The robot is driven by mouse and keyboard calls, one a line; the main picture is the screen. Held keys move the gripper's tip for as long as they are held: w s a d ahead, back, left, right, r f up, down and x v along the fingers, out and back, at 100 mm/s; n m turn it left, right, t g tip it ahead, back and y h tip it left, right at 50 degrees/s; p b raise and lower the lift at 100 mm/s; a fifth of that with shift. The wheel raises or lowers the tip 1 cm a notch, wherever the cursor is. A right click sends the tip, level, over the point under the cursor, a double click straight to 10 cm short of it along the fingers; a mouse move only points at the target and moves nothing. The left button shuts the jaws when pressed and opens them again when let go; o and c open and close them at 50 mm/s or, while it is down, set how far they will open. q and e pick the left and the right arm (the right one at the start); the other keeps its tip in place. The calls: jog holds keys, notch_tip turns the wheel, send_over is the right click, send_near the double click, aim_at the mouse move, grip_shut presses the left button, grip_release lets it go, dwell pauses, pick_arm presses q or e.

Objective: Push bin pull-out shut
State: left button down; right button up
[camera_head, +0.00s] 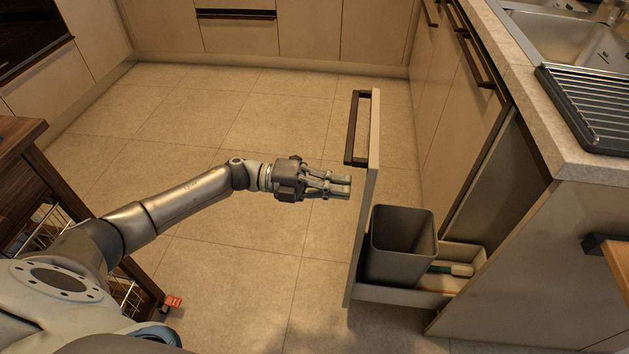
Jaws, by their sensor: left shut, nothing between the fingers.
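The bin pull-out stands open from the cabinet run on the right. Its tall front panel (362,215) faces left and has a dark vertical handle (355,128) near its far end. Behind the panel, a grey bin (402,245) sits in a light tray (385,294), with a brush-like item (450,269) beside it. My left arm reaches in from the left. My left gripper (346,186) is shut and empty, with its fingertips pointing right, close to the panel's outer face. I cannot tell whether they touch it. My right gripper is not in view.
A counter with a sink (575,45) and a ribbed drainer (590,105) runs along the right. A dark wooden unit (25,180) with wire baskets stands at the left, near a small red object (172,301). The tiled floor (240,125) between is clear.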

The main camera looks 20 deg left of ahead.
pick_arm(q)
jog(key=shift+x, duration=1.15)
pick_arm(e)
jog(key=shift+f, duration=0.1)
